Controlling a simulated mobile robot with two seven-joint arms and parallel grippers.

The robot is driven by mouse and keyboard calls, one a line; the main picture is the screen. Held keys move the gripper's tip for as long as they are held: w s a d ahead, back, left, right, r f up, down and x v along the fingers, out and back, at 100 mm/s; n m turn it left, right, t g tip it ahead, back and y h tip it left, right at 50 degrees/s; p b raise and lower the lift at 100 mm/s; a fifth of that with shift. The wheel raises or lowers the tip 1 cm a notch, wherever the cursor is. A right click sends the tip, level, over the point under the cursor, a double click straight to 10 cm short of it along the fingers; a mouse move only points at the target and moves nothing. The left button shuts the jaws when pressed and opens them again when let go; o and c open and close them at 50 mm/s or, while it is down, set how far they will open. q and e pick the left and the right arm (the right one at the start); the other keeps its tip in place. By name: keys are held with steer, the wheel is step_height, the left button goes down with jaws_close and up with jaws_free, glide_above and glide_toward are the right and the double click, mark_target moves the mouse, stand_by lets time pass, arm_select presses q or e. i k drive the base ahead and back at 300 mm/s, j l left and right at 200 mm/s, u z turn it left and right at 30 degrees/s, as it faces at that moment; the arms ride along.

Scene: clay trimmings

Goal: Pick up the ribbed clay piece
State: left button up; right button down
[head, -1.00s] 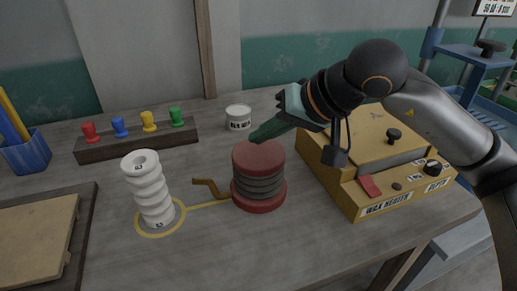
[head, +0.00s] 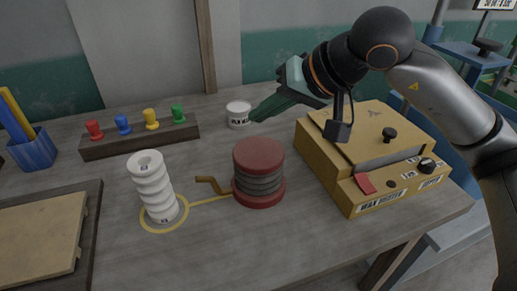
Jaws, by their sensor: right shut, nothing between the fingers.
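The ribbed clay piece (head: 156,190) is a white column with rounded ribs and a hole in its top. It stands on the table inside a yellow ring, left of the red and grey spool. My right gripper (head: 257,114) is green, shut and empty. It is in the air above and behind the spool, to the right of the ribbed piece and well apart from it. My left gripper is not in view.
The red spool (head: 259,157) with a brown crank stands mid-table. A yellow wax heater box (head: 333,165) is at right, under my right arm. A small white jar (head: 238,108), a rack of coloured pegs (head: 140,142), a blue pencil cup (head: 33,151) and a framed board (head: 93,215) surround the workspace.

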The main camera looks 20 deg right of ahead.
mark_target(147, 169)
steer(key=k+l, duration=0.8)
steer(key=l, duration=0.15)
